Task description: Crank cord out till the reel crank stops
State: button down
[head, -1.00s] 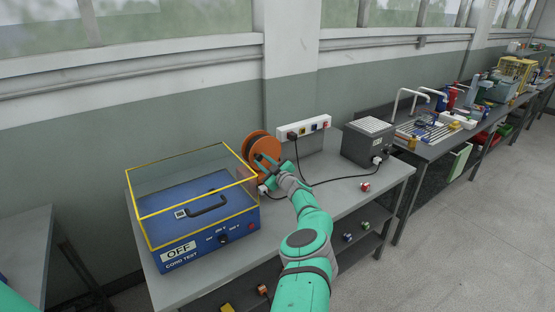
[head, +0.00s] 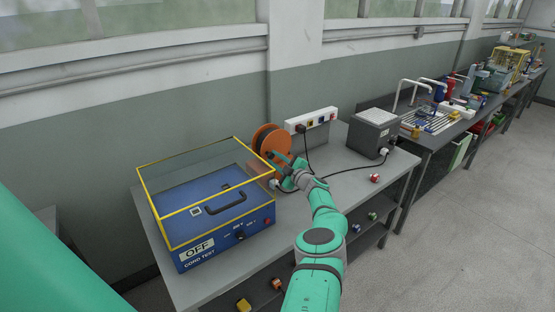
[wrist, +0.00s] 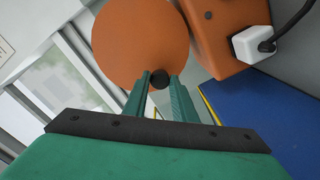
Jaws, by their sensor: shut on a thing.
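My gripper (wrist: 159,83) is shut on this crank knob. In the head view my gripper (head: 285,172) is at the front of the reel and hides part of it. A black cord (head: 345,173) runs over the bench from near the reel to the grey box.
A blue cord tester (head: 225,243) marked OFF, with a yellow-edged clear cover, stands left of the reel. The white socket strip (head: 311,120) is behind. A grey box (head: 371,134) stands at the right. A small red item (head: 375,178) lies on the bench (head: 349,192).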

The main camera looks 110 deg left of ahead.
jog(key=shift+a+r, duration=0.1)
jog(key=shift+r, duration=0.05)
jog(key=c, duration=1.5)
grip_release()
jog(key=shift+s, duration=0.1)
jog(key=shift+o, duration=0.2)
jog(key=shift+w+f, duration=0.3)
jog(key=shift+f, duration=0.05)
jog(key=shift+w+d+f, duration=0.2)
jog(key=shift+w+d, duration=0.2)
jog(key=r+v, duration=0.1)
jog(key=v, duration=0.5)
